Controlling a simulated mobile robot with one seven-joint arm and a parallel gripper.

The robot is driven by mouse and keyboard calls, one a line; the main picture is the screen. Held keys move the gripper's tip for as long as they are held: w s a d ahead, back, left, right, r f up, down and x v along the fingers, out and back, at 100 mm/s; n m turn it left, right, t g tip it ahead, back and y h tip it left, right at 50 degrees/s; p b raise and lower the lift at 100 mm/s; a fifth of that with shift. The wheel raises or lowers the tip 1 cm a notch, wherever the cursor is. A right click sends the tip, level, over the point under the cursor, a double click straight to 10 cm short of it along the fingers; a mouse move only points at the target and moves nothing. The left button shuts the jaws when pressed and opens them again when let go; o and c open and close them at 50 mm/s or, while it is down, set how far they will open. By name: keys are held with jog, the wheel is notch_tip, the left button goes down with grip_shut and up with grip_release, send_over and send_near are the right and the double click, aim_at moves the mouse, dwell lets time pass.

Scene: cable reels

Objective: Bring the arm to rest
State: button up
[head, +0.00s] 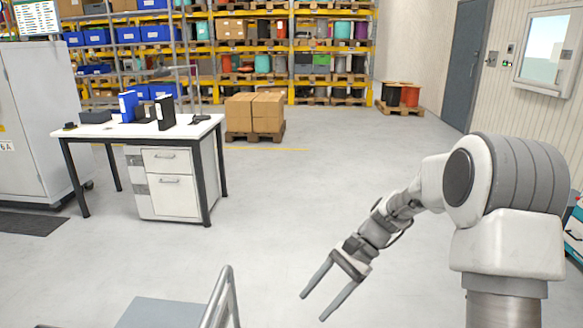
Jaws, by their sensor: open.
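My gripper (313,306) is open and empty in the head view. Its two grey fingers point down and to the left over the bare floor, clear of any object. My arm (418,190) is bent and reaches from the column at the right toward the lower middle of the picture. Nothing touches the fingers.
A white desk (180,130) with binders (164,112) stands at the left, beside a grey cabinet (35,120). A cart with a metal rail (219,300) is at the bottom. Boxes on a pallet (255,137) and shelving (330,50) stand behind. The middle floor is free.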

jog(key=s+d+r+n+t+h, duration=0.45)
jog(key=s+r, duration=0.35)
jog(key=s, duration=0.2)
jog(key=s+d+r+n+t+h, duration=0.45)
jog(key=s+r, duration=0.35)
jog(key=s, duration=0.2)
notch_tip(320, 180, up, 18)
jog(key=y+p, duration=0.1)
jog(key=p, duration=1.8)
jog(key=shift+w+a, duration=0.3)
jog(key=shift+a, duration=0.15)
jog(key=shift+c, duration=1.1)
jog(key=shift+a+n, duration=0.15)
jog(key=shift+n, duration=0.15)
